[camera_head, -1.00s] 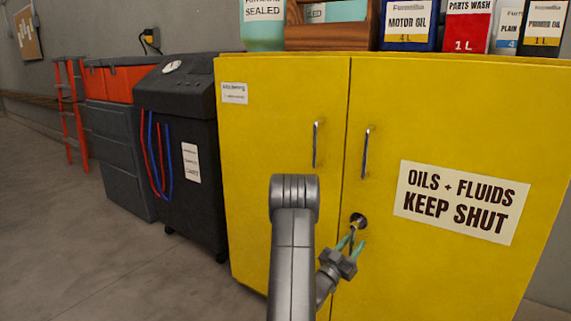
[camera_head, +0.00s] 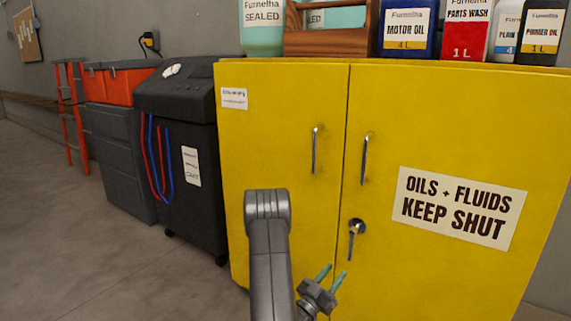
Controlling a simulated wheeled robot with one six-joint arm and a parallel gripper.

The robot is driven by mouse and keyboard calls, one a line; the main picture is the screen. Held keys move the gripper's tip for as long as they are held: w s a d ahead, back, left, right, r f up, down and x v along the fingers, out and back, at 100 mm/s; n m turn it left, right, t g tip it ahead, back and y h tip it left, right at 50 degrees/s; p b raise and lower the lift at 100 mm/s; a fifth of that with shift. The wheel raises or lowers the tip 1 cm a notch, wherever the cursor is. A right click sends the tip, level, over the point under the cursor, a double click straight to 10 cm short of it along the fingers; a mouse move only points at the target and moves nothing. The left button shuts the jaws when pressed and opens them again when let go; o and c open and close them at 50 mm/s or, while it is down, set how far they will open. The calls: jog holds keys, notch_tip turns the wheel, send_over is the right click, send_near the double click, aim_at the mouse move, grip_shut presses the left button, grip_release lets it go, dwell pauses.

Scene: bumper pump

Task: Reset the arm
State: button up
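My gripper (camera_head: 331,276) is low in front of the yellow cabinet (camera_head: 281,95), below and left of the lock (camera_head: 357,226). Its two green fingertips are apart with nothing between them. A key (camera_head: 351,245) sits in the lock on the right door and hangs free of the gripper. My grey arm (camera_head: 268,250) rises in front of the left door. Both cabinet doors are shut.
Bottles and a wooden carrier (camera_head: 330,40) stand on the cabinet top. A dark machine (camera_head: 185,135) with red and blue hoses stands at the left of the cabinet. The floor (camera_head: 70,230) at left is clear.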

aim_at(350, 248)
jog(key=shift+m, duration=0.5)
jog(key=x, duration=1)
jog(key=shift+w+a+r+b, duration=0.15)
jog(key=shift+w+r+b, duration=0.15)
jog(key=shift+r+b, duration=0.1)
jog(key=shift+w+a+f+m+g+h+p, duration=0.15)
jog(key=shift+m+g, duration=0.1)
jog(key=shift+m, duration=0.15)
jog(key=shift+w+a+r+m+g+h+p, duration=0.1)
jog(key=shift+m+g+p, duration=0.1)
jog(key=shift+m, duration=0.2)
jog(key=shift+a+f+m+g+h+p, duration=0.15)
jog(key=shift+m+g, duration=0.1)
jog(key=shift+m, duration=0.15)
